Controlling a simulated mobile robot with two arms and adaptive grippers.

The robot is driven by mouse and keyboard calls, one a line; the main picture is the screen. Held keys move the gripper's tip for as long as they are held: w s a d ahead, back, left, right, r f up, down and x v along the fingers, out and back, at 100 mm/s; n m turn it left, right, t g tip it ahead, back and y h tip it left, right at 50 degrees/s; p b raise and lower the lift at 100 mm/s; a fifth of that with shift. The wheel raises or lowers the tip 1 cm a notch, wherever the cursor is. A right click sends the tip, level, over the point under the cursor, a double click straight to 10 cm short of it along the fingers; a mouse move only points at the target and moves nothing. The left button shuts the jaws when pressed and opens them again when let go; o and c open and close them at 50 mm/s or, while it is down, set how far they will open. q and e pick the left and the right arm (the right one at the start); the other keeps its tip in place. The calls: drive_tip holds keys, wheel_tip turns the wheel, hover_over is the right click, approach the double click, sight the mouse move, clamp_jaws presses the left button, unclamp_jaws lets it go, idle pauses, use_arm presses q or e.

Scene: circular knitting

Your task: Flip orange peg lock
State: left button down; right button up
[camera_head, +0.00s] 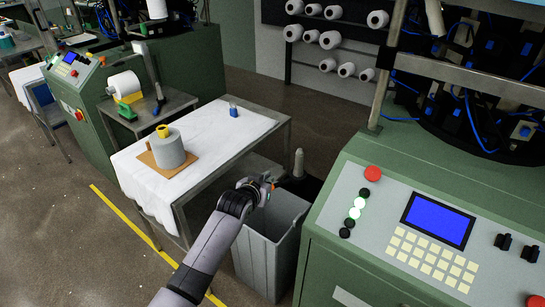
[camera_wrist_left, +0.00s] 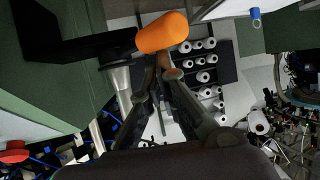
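The orange peg lock (camera_wrist_left: 162,33) is a rounded orange knob on a short brown stem, close ahead of my left gripper in the left wrist view. My left gripper (camera_wrist_left: 163,70) has its fingertips drawn close together at that stem and looks shut on it; the exact contact is partly hidden. A pale metal post (camera_wrist_left: 118,82) stands just left of the fingers. In the head view my left gripper (camera_head: 268,187) is above the grey bin's back edge, with a small orange spot at its tip. My right gripper is not in view.
A grey bin (camera_head: 266,250) stands below my left gripper. The green machine panel (camera_head: 400,230) is close on the right. A table with a white cloth (camera_head: 140,178) bears a grey yarn cone (camera_head: 168,153) and a small blue item (camera_head: 233,111). A cone (camera_head: 298,163) stands behind the bin.

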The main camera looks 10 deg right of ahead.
use_arm(q)
drive_tip(key=shift+s+d+f, duration=0.2)
drive_tip(key=shift+s, duration=0.15)
drive_tip(key=shift+w, duration=0.1)
idle(0.4)
